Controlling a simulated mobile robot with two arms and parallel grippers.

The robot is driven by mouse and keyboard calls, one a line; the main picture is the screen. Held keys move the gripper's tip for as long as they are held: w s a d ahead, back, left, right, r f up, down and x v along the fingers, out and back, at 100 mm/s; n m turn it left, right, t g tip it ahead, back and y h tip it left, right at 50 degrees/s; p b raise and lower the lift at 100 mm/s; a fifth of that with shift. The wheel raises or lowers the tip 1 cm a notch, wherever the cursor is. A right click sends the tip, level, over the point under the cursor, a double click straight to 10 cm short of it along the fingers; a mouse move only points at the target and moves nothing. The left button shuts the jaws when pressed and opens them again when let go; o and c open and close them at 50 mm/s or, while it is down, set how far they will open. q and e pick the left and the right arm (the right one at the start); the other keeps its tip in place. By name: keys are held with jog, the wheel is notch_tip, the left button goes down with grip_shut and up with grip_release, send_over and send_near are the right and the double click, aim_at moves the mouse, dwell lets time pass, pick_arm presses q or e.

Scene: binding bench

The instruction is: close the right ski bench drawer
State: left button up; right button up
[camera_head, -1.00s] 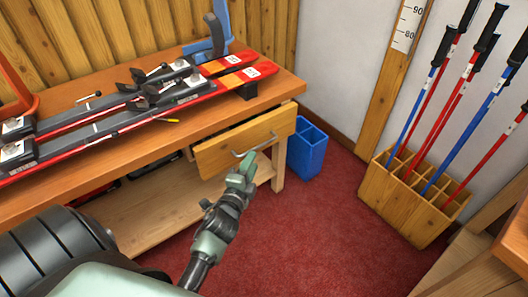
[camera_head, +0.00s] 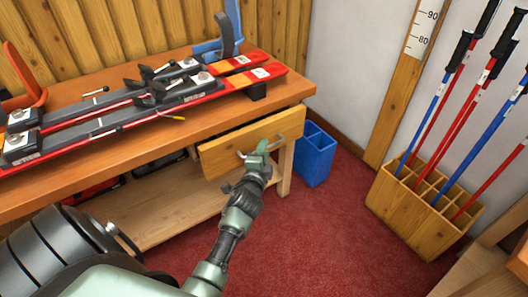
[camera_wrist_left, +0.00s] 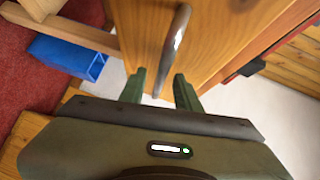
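The right ski bench drawer (camera_head: 225,150) has a light wood front with a curved metal handle (camera_head: 241,155). It sits under the bench top and stands slightly out. My left gripper (camera_head: 262,147) is at the drawer front, by the right part of the handle. In the left wrist view its two green fingers (camera_wrist_left: 159,82) are spread apart, with the handle (camera_wrist_left: 176,45) running down between them in the picture. I cannot tell whether they touch the handle. My right gripper is not in view.
The ski bench (camera_head: 290,98) carries two red skis (camera_head: 225,87) in clamps. A blue bin (camera_head: 315,155) stands on the floor just right of the drawer. A wooden pole rack (camera_head: 415,205) is farther right. Red carpet (camera_head: 310,225) lies clear between.

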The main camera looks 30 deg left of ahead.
pick_arm(q)
grip_shut()
dwell(1.4)
